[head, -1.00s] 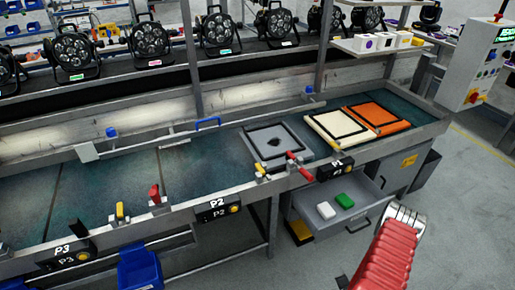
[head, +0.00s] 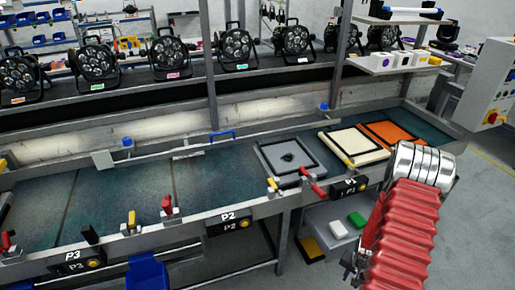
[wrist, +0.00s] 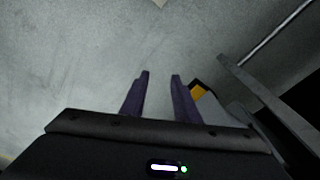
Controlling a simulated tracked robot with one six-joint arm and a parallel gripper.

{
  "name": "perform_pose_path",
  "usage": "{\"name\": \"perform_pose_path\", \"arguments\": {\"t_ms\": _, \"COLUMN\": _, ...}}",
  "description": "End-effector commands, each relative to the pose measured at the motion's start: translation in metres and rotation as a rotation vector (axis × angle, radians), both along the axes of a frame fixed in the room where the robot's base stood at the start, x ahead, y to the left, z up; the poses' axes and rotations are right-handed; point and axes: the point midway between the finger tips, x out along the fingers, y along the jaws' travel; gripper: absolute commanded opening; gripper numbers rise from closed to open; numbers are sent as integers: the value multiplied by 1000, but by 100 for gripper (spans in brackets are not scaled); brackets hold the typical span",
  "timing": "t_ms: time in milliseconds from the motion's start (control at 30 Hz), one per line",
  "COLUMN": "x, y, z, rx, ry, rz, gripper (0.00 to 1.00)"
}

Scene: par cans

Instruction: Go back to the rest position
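In the wrist view my gripper (wrist: 160,75) shows two dark purple fingers standing apart, with nothing between them. Grey floor lies beyond the fingertips. In the head view my arm, with a red ribbed sleeve and silver rings, rises at the lower right in front of the bench. It hides part of the bench front. The gripper's fingers cannot be made out clearly there.
The long workbench (head: 120,207) runs across the head view, with several par cans (head: 169,58) on the shelf behind. A grey plate, a cream tray (head: 352,147) and an orange tray (head: 392,135) lie on it. A white block (head: 338,229) and green block (head: 357,219) sit below.

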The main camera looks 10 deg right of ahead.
Motion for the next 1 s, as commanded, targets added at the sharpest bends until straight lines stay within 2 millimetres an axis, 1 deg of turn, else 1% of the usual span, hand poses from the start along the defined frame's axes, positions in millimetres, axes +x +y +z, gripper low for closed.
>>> {"name": "perform_pose_path", "arguments": {"t_ms": 33, "x": 4, "y": 4, "z": 15, "rx": 1, "ry": 8, "rz": 23, "gripper": 28}}
{"name": "perform_pose_path", "arguments": {"t_ms": 433, "x": 10, "y": 50, "z": 117, "rx": 35, "ry": 92, "rz": 208, "gripper": 28}}
{"name": "perform_pose_path", "arguments": {"t_ms": 667, "x": 8, "y": 80, "z": 173, "rx": 48, "ry": 121, "rz": 306, "gripper": 28}}
{"name": "perform_pose_path", "arguments": {"t_ms": 1000, "x": -3, "y": 128, "z": 249, "rx": 57, "ry": 142, "rz": 443, "gripper": 28}}
